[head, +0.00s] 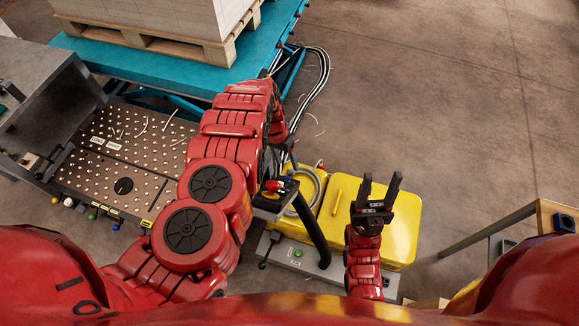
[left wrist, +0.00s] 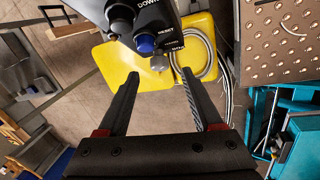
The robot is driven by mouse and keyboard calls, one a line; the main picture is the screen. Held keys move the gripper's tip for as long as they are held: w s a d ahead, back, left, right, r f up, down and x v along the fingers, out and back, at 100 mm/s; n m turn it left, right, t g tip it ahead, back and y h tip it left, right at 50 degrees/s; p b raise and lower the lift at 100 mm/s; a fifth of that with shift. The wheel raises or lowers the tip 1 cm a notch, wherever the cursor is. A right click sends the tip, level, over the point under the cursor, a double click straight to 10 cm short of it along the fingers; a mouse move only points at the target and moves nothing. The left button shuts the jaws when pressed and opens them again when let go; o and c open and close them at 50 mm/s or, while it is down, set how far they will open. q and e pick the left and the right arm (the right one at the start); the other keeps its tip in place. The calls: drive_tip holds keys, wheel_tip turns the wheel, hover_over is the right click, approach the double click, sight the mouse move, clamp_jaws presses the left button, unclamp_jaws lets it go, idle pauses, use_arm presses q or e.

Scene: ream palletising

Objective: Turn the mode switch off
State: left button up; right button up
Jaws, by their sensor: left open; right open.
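The mode switch is a small silver-grey knob (left wrist: 159,63) on the lower edge of a dark control box (left wrist: 160,17) in the left wrist view. A blue button (left wrist: 145,44) is beside it. My left gripper (left wrist: 160,74) is open, its two black fingers apart, with the knob between the fingertips in the picture. I cannot tell whether they touch it. In the head view the control box (head: 271,205) stands below the left arm's wrist, and the switch cannot be made out. My right gripper (head: 379,185) is open and empty over a yellow cover, fingers pointing up the picture.
The yellow cover (head: 405,235) and a coiled cable (head: 318,190) are beside the control box. A ball-studded table (head: 85,180) lies to the left. A teal platform (head: 180,68) carries a pallet (head: 150,40) with a white stack. The floor at right is mostly clear.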

sight(290, 170)
use_arm(q)
drive_tip(key=x, duration=0.3)
drive_tip(key=shift+f, duration=0.15)
drive_tip(key=shift+x, duration=0.8)
clamp_jaws()
